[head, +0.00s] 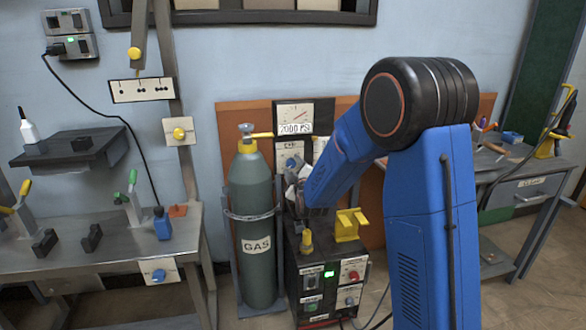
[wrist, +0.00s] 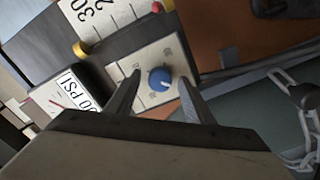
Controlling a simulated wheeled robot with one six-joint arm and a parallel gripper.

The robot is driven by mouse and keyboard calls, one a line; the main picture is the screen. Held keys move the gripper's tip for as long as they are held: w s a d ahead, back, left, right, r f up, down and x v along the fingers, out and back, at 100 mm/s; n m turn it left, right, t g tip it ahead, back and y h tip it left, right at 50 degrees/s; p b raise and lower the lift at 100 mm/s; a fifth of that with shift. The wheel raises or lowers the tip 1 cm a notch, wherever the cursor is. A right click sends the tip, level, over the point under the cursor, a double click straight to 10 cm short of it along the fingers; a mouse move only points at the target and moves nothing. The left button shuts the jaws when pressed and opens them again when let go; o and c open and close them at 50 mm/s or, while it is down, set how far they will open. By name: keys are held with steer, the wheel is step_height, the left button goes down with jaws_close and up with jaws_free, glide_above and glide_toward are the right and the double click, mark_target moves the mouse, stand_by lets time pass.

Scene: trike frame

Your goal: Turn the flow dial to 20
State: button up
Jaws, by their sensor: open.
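A round blue dial (wrist: 160,79) sits on a pale plate (wrist: 150,58) with small tick marks, in the middle of the wrist view. Its small lettering is too blurred to read, so I cannot tell its setting. In the head view a blue dial (head: 292,162) shows on a white plate below the pressure gauge. My gripper (wrist: 159,84) is open, with one finger on each side of the blue dial in the wrist view. I cannot tell whether the fingers touch it. In the head view my gripper is mostly hidden by my arm.
A gauge marked 2000 PSI (head: 296,128) is above the dial. A white scale plate (wrist: 105,20) with large numerals, including 30, is close by. A gas cylinder (head: 252,215) stands left, and a black machine (head: 330,275) with a yellow bracket (head: 349,226) is below.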

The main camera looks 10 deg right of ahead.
steer(key=c, duration=1)
steer(key=shift+c, duration=0.2)
